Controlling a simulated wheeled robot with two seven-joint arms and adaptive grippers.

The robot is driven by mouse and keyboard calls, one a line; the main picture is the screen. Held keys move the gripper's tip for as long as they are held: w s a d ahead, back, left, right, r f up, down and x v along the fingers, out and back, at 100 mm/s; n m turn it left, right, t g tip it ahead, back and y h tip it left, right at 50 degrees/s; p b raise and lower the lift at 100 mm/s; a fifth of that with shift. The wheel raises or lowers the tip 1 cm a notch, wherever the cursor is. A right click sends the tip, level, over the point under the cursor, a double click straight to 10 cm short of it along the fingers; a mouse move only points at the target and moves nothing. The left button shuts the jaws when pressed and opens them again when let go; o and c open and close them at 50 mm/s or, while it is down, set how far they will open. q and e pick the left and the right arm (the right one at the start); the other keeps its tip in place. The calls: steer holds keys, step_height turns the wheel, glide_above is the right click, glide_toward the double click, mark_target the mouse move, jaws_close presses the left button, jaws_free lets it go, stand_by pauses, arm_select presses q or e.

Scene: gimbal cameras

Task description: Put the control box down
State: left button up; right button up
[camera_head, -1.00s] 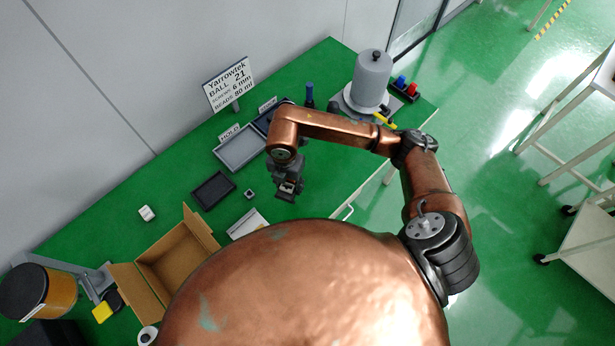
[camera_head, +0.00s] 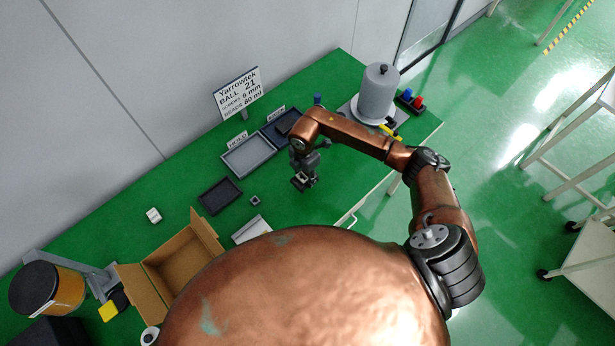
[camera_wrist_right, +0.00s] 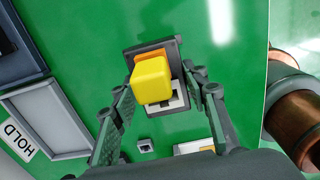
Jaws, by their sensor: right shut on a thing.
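The control box (camera_wrist_right: 178,103) is a small dark-edged box with a white face and a big yellow block on an orange base on top. In the right wrist view it sits between the two fingers of my right gripper (camera_wrist_right: 160,92), which is shut on it. In the head view my right gripper (camera_head: 303,180) points down over the green table, right of the grey HOLD tray. The box is small and mostly hidden by the gripper there. Its height over the table is hard to tell. My left gripper is not in view.
The grey HOLD tray (camera_head: 230,167) and a darker tray (camera_head: 265,131) lie behind and left. A black tray (camera_head: 205,207), a small cube (camera_head: 255,201) and an open carton (camera_head: 148,292) are further left. A grey canister (camera_head: 377,94) stands at the back right. Green table (camera_head: 335,188) beside the gripper is bare.

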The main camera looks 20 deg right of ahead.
mark_target(307, 177)
steer(key=f, duration=0.1)
steer(key=w+d+f, duration=0.1)
steer(key=w+f, duration=0.1)
steer(key=shift+d, duration=0.35)
steer(key=shift+f+p, duration=0.4)
steer(key=shift+f, duration=1.1)
steer(key=shift+f, duration=0.15)
steer(key=o, duration=1.2)
steer(key=shift+o, duration=0.2)
step_height(307, 177, up, 12)
steer(key=shift+r+b, duration=0.15)
steer(key=shift+b, duration=0.45)
